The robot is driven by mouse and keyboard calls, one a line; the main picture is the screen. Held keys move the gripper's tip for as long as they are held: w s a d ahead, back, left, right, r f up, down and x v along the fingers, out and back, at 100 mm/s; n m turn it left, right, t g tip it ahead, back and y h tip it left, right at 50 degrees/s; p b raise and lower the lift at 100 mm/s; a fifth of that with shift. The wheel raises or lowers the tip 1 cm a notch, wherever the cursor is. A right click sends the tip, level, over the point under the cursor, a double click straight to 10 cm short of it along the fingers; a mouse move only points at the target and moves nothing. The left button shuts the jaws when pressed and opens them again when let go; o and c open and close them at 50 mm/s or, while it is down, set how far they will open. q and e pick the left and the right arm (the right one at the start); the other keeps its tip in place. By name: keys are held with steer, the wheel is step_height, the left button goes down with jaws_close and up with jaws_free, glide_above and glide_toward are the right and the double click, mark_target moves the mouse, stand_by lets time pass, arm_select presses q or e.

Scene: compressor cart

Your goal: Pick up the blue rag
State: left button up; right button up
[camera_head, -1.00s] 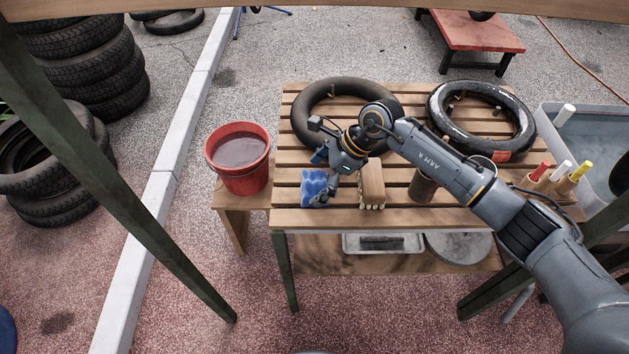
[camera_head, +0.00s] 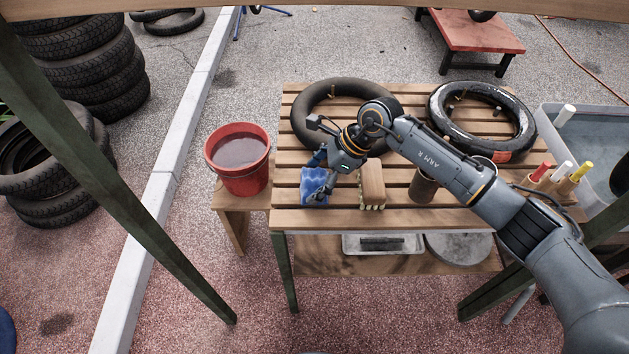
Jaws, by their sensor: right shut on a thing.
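The blue rag (camera_head: 313,183) lies bunched near the front left of the slatted wooden table (camera_head: 420,219). My right gripper (camera_head: 326,190) reaches down over it from the upper right and is shut on the rag. The fingers cover part of the rag's right side. The rag still seems to be at table height; I cannot tell whether it is clear of the slats. My left gripper is not in view.
A wooden brush (camera_head: 372,184) stands close to the right of the rag. A red bucket of water (camera_head: 240,160) is at the left. Two inner tubes, a dark one (camera_head: 312,118) and a wet one (camera_head: 520,125), lie behind. A brown cup (camera_head: 423,186) and chalk-like sticks (camera_head: 560,180) are to the right.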

steer(key=r, duration=0.2)
steer(key=shift+d+r+b, duration=0.25)
steer(key=shift+r+b, duration=0.05)
steer(key=shift+b, duration=0.05)
steer(key=s+d+r+b, duration=0.2)
steer(key=s+d+r, duration=0.5)
steer(key=d+r, duration=0.2)
steer(key=d, duration=0.2)
steer(key=shift+d+r+b, duration=0.25)
steer(key=shift+d+b, duration=0.05)
